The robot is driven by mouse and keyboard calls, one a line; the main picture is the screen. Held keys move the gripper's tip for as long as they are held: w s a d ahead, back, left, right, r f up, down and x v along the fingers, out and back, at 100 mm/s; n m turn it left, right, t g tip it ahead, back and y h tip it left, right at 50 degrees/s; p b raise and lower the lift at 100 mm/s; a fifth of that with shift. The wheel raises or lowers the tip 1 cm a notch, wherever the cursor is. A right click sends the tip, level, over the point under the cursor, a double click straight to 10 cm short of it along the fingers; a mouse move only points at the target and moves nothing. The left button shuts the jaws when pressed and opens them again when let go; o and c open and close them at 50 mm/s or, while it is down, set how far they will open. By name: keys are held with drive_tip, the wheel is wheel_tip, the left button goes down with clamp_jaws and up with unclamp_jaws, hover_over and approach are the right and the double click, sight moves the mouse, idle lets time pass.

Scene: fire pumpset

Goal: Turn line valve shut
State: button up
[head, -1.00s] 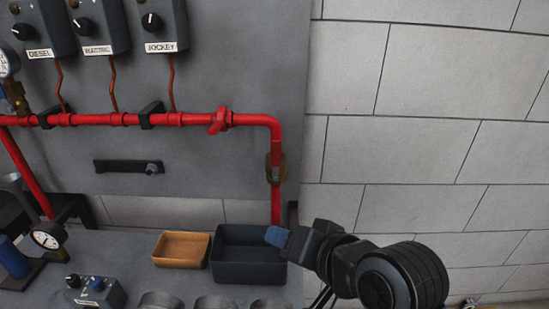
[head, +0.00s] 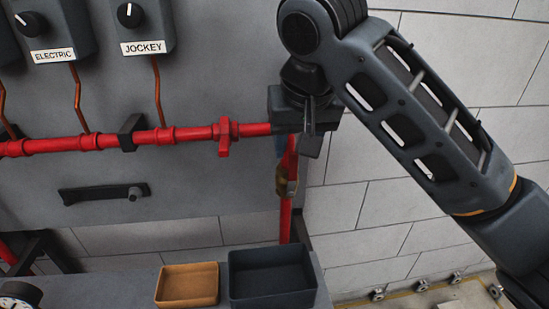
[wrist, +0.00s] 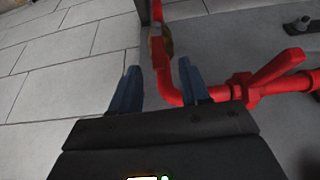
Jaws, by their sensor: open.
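The line valve looks to be the red fitting with a red handle (head: 225,136) on the horizontal red pipe. In the wrist view its handle (wrist: 277,68) juts from the pipe at right, slanting to the upper right. My gripper (head: 288,147) is at the pipe's right-hand bend, right of the valve and apart from the handle. It also shows in the wrist view (wrist: 160,70), with its two blue fingers spread and nothing held. My gripper's dark body hides the bend in the head view.
A brass fitting (head: 283,181) sits on the vertical pipe below my gripper. An orange-brown tray (head: 187,301) and a dark tray (head: 271,305) stand on the bench below. A black bar (head: 92,195) is on the panel under the pipe. Control boxes hang above.

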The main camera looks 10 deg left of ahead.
sight(293, 160)
drive_tip(key=x, duration=0.7)
drive_tip(key=shift+w+f+p, duration=0.15)
drive_tip(key=shift+w+p, duration=0.1)
drive_tip(key=shift+p, duration=0.05)
drive_tip(key=shift+c, duration=0.4)
clamp_jaws()
